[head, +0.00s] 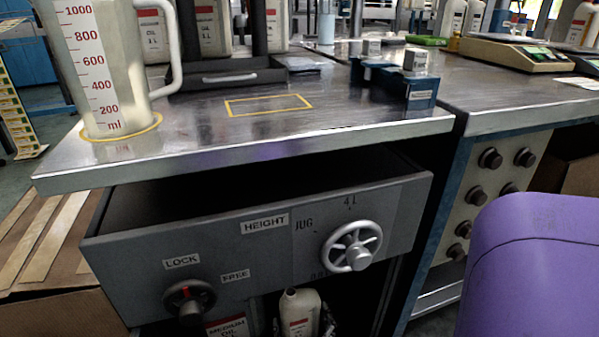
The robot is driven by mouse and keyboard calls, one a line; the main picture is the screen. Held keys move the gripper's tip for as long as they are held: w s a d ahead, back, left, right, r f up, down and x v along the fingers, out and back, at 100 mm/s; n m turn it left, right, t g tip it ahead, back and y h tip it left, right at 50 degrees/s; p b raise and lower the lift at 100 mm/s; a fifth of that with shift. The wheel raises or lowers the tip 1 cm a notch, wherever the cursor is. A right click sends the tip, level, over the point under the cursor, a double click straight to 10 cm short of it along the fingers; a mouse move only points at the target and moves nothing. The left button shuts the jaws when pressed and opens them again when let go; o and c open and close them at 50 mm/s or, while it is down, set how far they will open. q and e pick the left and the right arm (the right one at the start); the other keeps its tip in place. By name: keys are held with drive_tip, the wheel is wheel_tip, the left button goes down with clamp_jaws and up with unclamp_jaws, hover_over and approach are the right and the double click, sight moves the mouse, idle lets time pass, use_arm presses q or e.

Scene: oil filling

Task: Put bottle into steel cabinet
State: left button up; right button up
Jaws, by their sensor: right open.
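A white bottle (299,310) with a red and white label stands upright low in the opening under the bench, its lower part cut off by the picture's edge. Another bottle (226,325), labelled "MEDIUM OIL", shows partly to its left. The steel cabinet (400,275) is the space under the bench top; its inside is dark and mostly hidden. My left gripper is out of view.
A grey drawer-like panel (215,250) with a height handwheel (352,246) and lock knob (189,299) overhangs the opening. A measuring jug (112,65) stands on the steel bench top (200,150). A yellow-outlined rectangle (268,104) there is clear. Cardboard (45,250) lies left.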

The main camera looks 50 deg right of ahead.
drive_tip(key=p+v, duration=0.2)
drive_tip(key=v, duration=0.9)
drive_tip(key=shift+s+p, duration=0.1)
drive_tip(key=shift+p, duration=0.2)
